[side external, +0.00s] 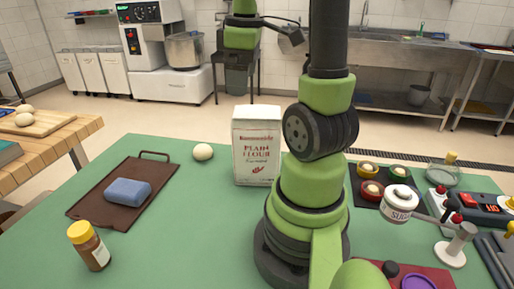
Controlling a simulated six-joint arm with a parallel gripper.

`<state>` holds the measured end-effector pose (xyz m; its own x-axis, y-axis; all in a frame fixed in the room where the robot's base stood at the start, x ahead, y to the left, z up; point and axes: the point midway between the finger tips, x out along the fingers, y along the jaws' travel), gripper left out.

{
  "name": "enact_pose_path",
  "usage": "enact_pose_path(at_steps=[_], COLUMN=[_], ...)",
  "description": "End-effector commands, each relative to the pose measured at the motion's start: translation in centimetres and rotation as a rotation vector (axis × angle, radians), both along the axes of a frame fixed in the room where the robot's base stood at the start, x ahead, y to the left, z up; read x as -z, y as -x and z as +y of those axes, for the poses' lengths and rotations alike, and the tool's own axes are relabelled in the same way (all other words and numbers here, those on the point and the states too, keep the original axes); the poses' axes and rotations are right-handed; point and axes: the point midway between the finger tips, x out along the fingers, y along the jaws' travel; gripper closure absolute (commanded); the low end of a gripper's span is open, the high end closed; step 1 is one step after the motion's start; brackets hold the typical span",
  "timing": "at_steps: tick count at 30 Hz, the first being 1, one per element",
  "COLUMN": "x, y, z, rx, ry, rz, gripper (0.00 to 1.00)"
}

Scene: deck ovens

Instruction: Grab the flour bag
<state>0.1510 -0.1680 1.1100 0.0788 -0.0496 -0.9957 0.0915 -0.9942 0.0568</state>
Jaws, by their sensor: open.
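The flour bag (257,146) is a white upright paper bag with red lettering reading "Plain Flour". It stands on the green table, just left of my arm's base in the side external view. My gripper (237,88) is small and dark, hanging below the green wrist above the bag and slightly left of it in the picture. It appears apart from the bag and empty, with its jaws open.
Left on the green table (168,228) are a brown tray (87,207) with a blue block (127,192), a jar (88,246) and a pale round ball (202,151).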

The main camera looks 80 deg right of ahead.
Motion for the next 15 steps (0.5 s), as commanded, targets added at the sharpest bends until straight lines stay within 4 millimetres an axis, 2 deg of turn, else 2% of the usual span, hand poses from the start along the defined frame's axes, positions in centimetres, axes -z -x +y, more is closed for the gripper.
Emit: enact_pose_path(at_steps=[1, 5, 15], x=[0.6, 1.6, 5.7], y=[0.8, 2.1, 2.4], z=[-1.3, -3.0, -3.3], rx=[-0.014, -0.067, -0.085], ry=[-0.018, -0.043, -0.052], rz=[0.033, 0.075, 0.085], gripper=[0.0, 0.0, 0.0])
